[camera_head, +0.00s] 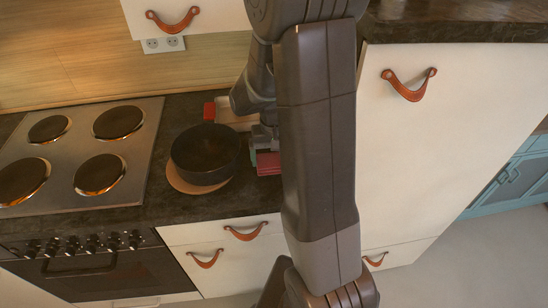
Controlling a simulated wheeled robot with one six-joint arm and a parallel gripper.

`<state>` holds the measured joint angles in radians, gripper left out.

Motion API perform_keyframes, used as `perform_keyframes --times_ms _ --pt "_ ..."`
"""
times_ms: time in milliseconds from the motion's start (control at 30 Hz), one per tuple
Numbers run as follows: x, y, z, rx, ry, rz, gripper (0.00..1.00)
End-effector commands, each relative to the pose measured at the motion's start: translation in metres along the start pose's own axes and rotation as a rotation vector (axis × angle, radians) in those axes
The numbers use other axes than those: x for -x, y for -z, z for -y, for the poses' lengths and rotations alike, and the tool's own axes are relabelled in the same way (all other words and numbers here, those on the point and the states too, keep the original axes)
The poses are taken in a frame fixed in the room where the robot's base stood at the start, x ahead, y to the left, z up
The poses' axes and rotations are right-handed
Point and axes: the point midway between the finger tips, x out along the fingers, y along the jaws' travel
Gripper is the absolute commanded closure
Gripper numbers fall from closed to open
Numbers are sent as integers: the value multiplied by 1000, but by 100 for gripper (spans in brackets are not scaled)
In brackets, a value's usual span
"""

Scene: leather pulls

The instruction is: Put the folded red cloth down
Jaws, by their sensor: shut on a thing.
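The folded red cloth (268,163) shows as a small red layered block just right of the black pot. My gripper (264,150) is shut on it, pointing down at the counter. My arm hides the cloth's right side and part of the gripper. I cannot tell whether the cloth touches the dark countertop (175,205) or hangs just above it.
A black pot (205,153) stands on a round wooden board (180,183) close left of the cloth. Behind are a pale flat item (236,117) and a small red item (209,111). A hob (75,155) lies left; a tall white cabinet (450,130) stands right.

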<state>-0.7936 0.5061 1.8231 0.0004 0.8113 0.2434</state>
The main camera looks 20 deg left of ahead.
Motion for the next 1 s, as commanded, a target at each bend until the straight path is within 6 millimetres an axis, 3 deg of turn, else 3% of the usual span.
perform_keyframes --times_ms 100,500,533,567,833,1000 --pt "-9 0 0 0 0 1 28" --pt "-15 0 0 -1 0 -1 28" --pt "-14 0 0 -1 0 -1 4" --pt "-13 0 0 -1 0 -1 0" --pt "-11 0 0 -1 0 -1 0" --pt "4 1 0 -1 1 -5 0"
